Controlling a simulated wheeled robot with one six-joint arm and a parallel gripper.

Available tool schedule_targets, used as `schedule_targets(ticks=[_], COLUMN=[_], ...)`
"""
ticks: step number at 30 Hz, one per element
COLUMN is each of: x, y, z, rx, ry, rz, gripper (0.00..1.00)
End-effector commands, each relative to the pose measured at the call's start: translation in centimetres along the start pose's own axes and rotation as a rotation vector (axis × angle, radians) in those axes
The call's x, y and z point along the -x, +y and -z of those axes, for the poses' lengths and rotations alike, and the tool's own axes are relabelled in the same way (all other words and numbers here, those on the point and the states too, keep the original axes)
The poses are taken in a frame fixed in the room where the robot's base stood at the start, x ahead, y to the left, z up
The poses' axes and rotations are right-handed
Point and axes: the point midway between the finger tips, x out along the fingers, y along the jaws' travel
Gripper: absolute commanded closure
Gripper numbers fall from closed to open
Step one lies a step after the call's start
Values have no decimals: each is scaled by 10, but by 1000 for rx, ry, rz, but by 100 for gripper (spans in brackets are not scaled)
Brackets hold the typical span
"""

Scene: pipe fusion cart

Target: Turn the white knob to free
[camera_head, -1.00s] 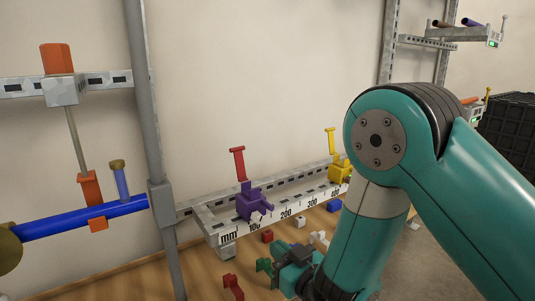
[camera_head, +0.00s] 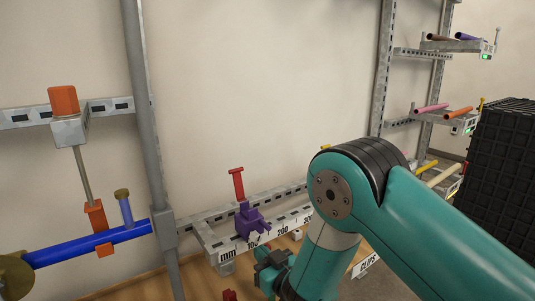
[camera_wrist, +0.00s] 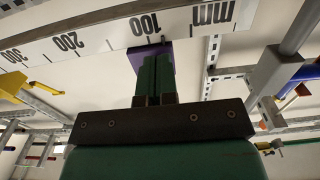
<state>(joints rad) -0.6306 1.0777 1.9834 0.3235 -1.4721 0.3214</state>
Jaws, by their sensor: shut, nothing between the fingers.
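I cannot pick out a white knob for certain in either view. A small white piece (camera_head: 297,235) shows partly behind my arm, below the ruler rail, and I cannot tell what it is. My gripper (camera_head: 265,256) is in front of and below the ruler rail, near the purple clamp (camera_head: 250,220). In the wrist view, the green fingers of my gripper (camera_wrist: 155,66) are shut together and empty. They point toward the ruler, with the purple clamp (camera_wrist: 135,62) partly hidden behind them. I cannot tell whether they touch it.
The ruler rail (camera_head: 288,221) runs rightward from a grey post (camera_head: 148,130). A red lever (camera_head: 237,184) stands above the purple clamp. A blue pipe (camera_head: 85,247) with an orange clamp (camera_head: 96,222) is at left. Racks and a black crate (camera_head: 505,150) stand at right.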

Motion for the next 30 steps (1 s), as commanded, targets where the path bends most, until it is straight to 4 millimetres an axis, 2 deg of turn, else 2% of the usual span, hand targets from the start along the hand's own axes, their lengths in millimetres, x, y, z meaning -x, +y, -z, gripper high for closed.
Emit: schedule_targets(ticks=[1,30], x=[-7,-7], y=[-1,3], z=[4,10], rx=[-3,-2], ry=[15,18], rz=[-1,-5], gripper=[100,100])
